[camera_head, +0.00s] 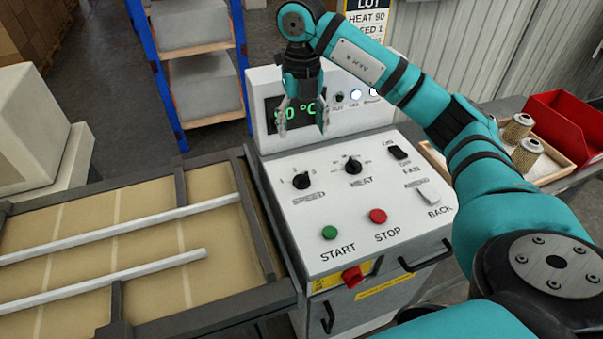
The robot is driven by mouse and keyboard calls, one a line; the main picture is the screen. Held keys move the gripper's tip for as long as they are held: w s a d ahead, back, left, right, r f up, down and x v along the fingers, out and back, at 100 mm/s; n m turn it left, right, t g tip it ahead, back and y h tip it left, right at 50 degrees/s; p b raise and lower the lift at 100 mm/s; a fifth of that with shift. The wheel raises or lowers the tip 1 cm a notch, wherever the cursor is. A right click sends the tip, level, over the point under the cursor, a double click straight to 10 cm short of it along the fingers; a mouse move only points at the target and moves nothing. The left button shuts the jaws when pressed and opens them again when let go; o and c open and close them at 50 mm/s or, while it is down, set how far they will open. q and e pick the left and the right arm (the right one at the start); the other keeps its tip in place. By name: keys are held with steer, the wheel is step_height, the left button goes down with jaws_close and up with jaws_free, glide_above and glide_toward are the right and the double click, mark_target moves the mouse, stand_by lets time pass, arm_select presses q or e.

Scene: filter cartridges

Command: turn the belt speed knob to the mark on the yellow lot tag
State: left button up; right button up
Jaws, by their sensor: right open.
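The SPEED knob (301,181) is a black dial at the left of the sloped white control panel (345,215). Small numbers ring it, too small to read surely. The lot tag (365,22) stands behind the panel at the top, partly cut off and partly behind my right arm; it reads LOT, HEAT 90 and what looks like SPEED 1. My right gripper (304,125) is open and empty, pointing down above and behind the SPEED knob, apart from it. It partly covers the green temperature display (283,116). My left gripper is out of view.
The HEAT knob (353,166) sits right of SPEED. Green START (330,233) and red STOP (378,216) buttons lie in front. A FAN switch (397,152) is at right. A conveyor (150,240) adjoins at left. Filter cartridges (527,153) stand near a red bin (570,115).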

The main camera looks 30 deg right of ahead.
glide_above(302, 175)
step_height(302, 175, down, 6)
steer(key=shift+a+f, duration=0.1)
step_height(302, 175, down, 8)
steer(key=shift+f+p, duration=0.25)
steer(key=shift+p, duration=0.4)
steer(key=shift+f, duration=0.45)
steer(key=c, duration=1.2)
